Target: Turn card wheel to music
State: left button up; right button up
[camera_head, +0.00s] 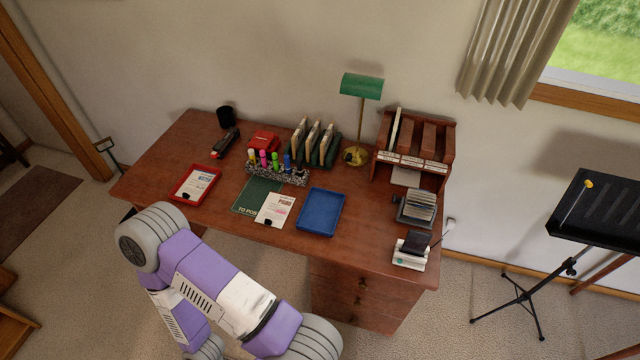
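A grey card file that looks like the card wheel (417,207) stands at the right end of the brown desk, with pale cards fanned in a dark holder. The lettering on its cards is too small to read, so I cannot tell which card is up. One of my purple and grey arms shows at the lower left, in front of the desk and well away from the card wheel. Neither of my grippers is in view.
The desk (345,257) also bears a red tray (178,198), a blue tray (321,212), a green lamp (361,86), a wooden sorter (440,178) and a small white-based item (409,261) in front of the card wheel. A black music stand (590,230) stands at the right.

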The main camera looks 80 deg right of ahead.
aim_at(419, 203)
jog(key=u, duration=0.8)
jog(key=k, duration=2.85)
jog(key=z, duration=1.05)
